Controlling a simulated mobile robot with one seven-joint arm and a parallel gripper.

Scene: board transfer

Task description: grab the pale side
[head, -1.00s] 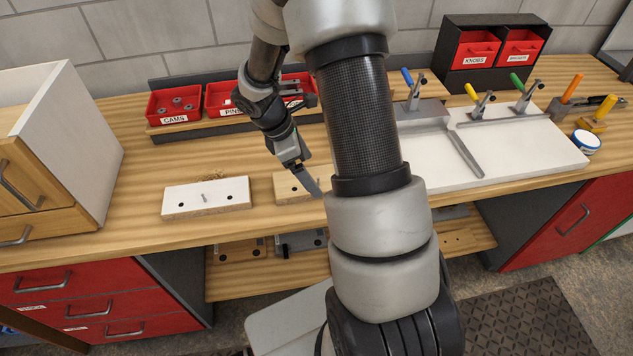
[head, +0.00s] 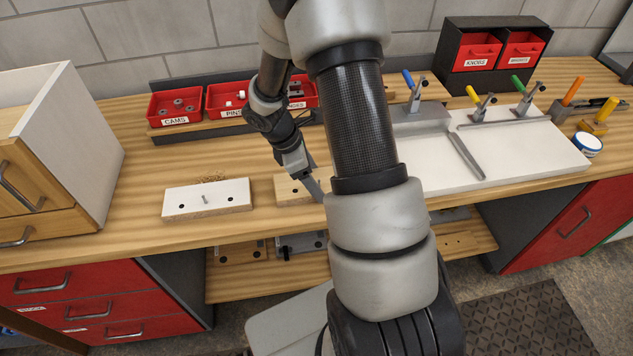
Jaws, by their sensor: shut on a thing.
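A pale wooden board (head: 288,190) with dark holes lies low over the bench in the middle; my arm hides its right part. A white-faced board (head: 188,202) with dark holes and a small metal pin lies on the bench to its left. My gripper (head: 313,186) is at the right part of the pale board and shut on it. The fingertips are small and partly hidden behind my arm, and I cannot tell whether the board is clear of the bench.
Red bins (head: 176,105) stand on a rack at the back. A white cabinet (head: 78,140) bounds the left. On the right are a white slab (head: 530,160) with toggle clamps and a dark box (head: 450,50) with red drawers. Bare bench lies in front of the boards.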

